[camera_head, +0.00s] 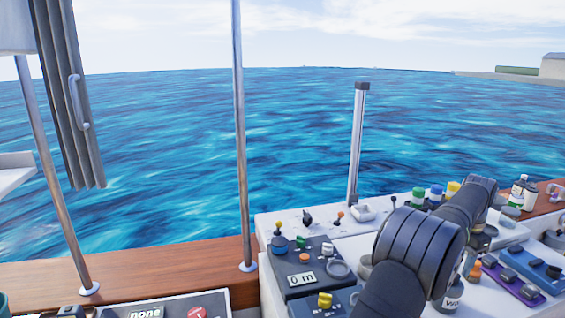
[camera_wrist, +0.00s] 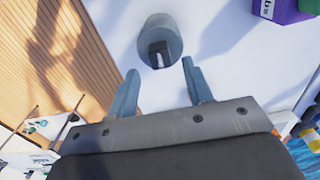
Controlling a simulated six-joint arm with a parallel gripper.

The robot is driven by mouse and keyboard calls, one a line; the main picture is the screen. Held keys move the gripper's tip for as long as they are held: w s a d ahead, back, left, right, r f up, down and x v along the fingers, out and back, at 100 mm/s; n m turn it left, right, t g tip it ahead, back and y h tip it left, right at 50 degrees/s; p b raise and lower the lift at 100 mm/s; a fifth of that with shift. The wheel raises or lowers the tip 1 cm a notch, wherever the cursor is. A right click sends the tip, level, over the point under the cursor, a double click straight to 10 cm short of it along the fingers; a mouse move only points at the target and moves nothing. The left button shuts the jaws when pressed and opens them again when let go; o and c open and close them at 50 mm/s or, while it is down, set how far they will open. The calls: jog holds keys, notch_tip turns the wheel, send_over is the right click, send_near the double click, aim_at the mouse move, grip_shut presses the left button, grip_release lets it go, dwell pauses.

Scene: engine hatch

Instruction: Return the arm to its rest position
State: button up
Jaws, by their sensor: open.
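My gripper (camera_wrist: 160,90) shows in the wrist view with its two fingers apart and nothing between them. Beyond the fingertips a grey-blue cylindrical piece (camera_wrist: 160,42) with a dark opening stands on a white surface (camera_wrist: 240,60). The gap between fingers and cylinder looks clear, but the distance is hard to tell. In the head view my dark arm reaches over the right part of the white console (camera_head: 345,245). My gripper is hidden or cannot be made out there.
A dark panel (camera_head: 300,262) with knobs and a "0 m" display sits left of my arm. Bottles (camera_head: 517,190), coloured caps (camera_head: 418,196) and a purple switch panel (camera_head: 512,283) stand around it. A metal post (camera_head: 357,145) rises behind. A wooden ledge (camera_head: 160,280) runs left.

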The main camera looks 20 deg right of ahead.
dwell(0.4)
notch_tip(320, 180, down, 3)
jog(key=shift+r, duration=0.15)
notch_tip(320, 180, up, 11)
notch_tip(320, 180, down, 12)
jog(key=shift+r, duration=0.25)
notch_tip(320, 180, up, 4)
jog(key=shift+r, duration=0.25)
jog(key=s+r, duration=0.7)
jog(key=s, duration=0.5)
jog(key=w+a+f, duration=0.9)
jog(key=a, duration=0.3)
jog(key=w+f, duration=0.2)
jog(key=w, duration=0.1)
jog(key=w+a+f, duration=0.1)
jog(key=w+f, duration=0.2)
jog(key=w, duration=0.1)
jog(key=w+a+f, duration=0.1)
jog(key=w+f, duration=0.2)
jog(key=w, duration=0.1)
jog(key=shift+w+f, duration=0.1)
jog(key=shift+f, duration=0.5)
